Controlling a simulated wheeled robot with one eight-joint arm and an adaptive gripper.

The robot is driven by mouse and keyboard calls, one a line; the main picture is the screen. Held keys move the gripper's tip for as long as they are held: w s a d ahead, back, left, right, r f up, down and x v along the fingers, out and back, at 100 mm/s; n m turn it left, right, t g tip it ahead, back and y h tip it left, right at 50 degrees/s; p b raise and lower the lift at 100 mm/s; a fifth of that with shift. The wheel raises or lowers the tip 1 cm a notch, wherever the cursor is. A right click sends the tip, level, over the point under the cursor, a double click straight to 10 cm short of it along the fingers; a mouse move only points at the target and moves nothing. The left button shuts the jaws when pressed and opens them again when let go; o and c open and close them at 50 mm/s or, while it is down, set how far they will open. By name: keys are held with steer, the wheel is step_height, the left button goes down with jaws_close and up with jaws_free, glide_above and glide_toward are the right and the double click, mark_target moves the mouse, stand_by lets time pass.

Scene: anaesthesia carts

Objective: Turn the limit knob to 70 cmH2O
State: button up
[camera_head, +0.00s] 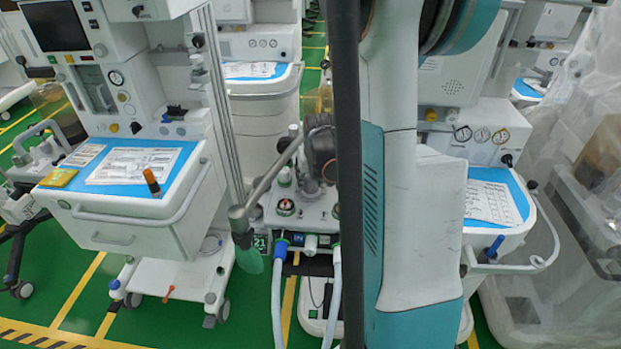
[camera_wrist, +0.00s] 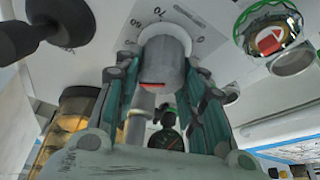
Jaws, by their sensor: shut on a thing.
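In the wrist view, the limit knob (camera_wrist: 163,62) is a grey cylinder standing out from a white panel. A red mark shows near its end facing the camera. A printed scale (camera_wrist: 160,14) lies on the panel around its base, with figures that seem to include 70. The exact setting cannot be read. My gripper (camera_wrist: 165,88) is around the knob, with one dark green finger pressed to each side. In the head view, my arm and a dark post cover the middle, so the knob cannot be made out there.
In the head view, carts with blue-topped trays stand left (camera_head: 190,160) and right (camera_head: 522,195). Hoses (camera_head: 277,295) hang below the middle unit.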

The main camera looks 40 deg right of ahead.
stand_by(0.3)
steer(key=o, duration=1.1)
steer(key=shift+r, duration=0.1)
steer(key=v, duration=1.1)
steer(key=shift+s+a+r, duration=0.1)
steer(key=shift+s+r, duration=0.05)
steer(key=shift+r, duration=0.25)
